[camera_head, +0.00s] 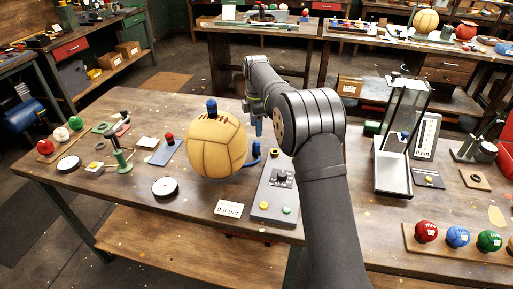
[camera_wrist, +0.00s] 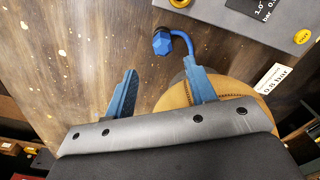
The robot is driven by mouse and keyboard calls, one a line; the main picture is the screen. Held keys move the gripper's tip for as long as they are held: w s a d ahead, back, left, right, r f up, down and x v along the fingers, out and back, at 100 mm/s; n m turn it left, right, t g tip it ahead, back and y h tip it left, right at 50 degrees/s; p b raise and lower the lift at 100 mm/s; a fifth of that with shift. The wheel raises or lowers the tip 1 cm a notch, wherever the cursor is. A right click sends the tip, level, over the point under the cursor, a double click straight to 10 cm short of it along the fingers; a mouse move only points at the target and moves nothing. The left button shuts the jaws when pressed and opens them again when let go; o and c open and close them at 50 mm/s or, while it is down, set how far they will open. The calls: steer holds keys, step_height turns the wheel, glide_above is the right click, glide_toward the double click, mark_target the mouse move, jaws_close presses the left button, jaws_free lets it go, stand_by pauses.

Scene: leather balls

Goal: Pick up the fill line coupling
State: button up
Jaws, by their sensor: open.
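The fill line coupling is a blue faceted knob (camera_wrist: 162,43) with a dark collar on a curved blue hose. In the head view the blue coupling and hose (camera_head: 254,155) are beside the tan ball (camera_head: 216,147), partly behind it. My gripper (camera_wrist: 161,67) is open and empty, with two blue fingers spread apart. In the wrist view the coupling lies just beyond the fingertips, between their directions, apart from them. In the head view my gripper (camera_head: 257,125) hangs above the coupling, partly hidden by my arm.
The ball carries a blue cap (camera_head: 211,106) on top and sits close to the right finger in the wrist view. A grey control panel (camera_head: 273,200) and a "0.8 bar" card (camera_head: 229,209) are near. A glass-sided stand (camera_head: 402,135) is to the right.

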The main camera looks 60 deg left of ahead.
mark_target(258, 144)
step_height(258, 144, down, 4)
steer(key=shift+f, duration=0.1)
steer(key=f, duration=0.5)
steer(key=shift+w+d, duration=0.3)
steer(key=shift+d, duration=0.05)
steer(key=c, duration=1)
